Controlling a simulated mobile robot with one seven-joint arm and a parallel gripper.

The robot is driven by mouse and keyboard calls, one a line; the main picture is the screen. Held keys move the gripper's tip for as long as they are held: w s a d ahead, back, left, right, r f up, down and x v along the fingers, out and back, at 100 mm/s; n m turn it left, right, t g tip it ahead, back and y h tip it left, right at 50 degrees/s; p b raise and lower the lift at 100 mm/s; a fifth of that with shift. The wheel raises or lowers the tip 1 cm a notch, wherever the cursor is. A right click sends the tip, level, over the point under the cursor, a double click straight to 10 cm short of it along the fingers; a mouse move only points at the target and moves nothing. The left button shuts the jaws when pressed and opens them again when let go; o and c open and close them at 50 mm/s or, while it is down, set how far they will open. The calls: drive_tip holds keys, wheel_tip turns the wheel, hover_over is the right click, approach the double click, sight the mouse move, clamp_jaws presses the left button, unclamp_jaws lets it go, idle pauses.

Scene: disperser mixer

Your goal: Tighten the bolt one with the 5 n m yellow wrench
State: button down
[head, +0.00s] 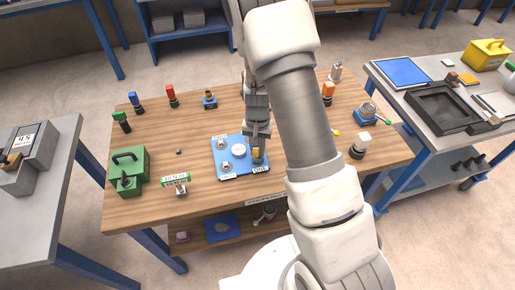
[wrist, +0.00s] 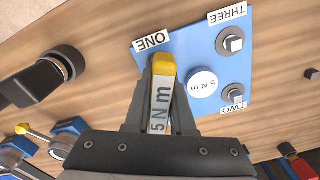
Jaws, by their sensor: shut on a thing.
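The blue plate (head: 229,157) lies on the wooden table, with labels ONE, TWO and THREE and a round white 5 N m disc (wrist: 202,83). My gripper (wrist: 162,105) is shut on the 5 N m yellow wrench (wrist: 164,66), whose printed side faces the wrist camera. In the head view the yellow wrench (head: 256,155) stands upright over the plate's corner by label ONE (head: 261,169). Bolt one is hidden under the wrench; I cannot tell how far it is seated. Bolt three (wrist: 233,43) and bolt two (wrist: 236,95) stand bare on the plate.
Several coloured-top tools, such as the red one (head: 171,95), line the back. A white-topped tool (head: 360,147) stands at the right. Bare wood (head: 198,200) lies in front.

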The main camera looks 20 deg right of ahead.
drive_tip(key=m, duration=0.1)
drive_tip(key=m+p, duration=0.1)
drive_tip(key=m, duration=0.1)
drive_tip(key=shift+s+f+m, duration=0.1)
drive_tip(key=shift+s+m, duration=0.1)
drive_tip(key=shift+m, duration=0.1)
drive_tip(key=c, duration=1.2)
unclamp_jaws()
drive_tip(key=shift+f+m, duration=0.1)
drive_tip(key=shift+m, duration=0.3)
drive_tip(key=o, duration=0.5)
drive_tip(key=shift+w, duration=0.15)
clamp_jaws()
drive_tip(key=shift+r, duration=0.3)
drive_tip(key=shift+r+p, duration=2.25)
drive_tip(key=shift+r, duration=0.6)
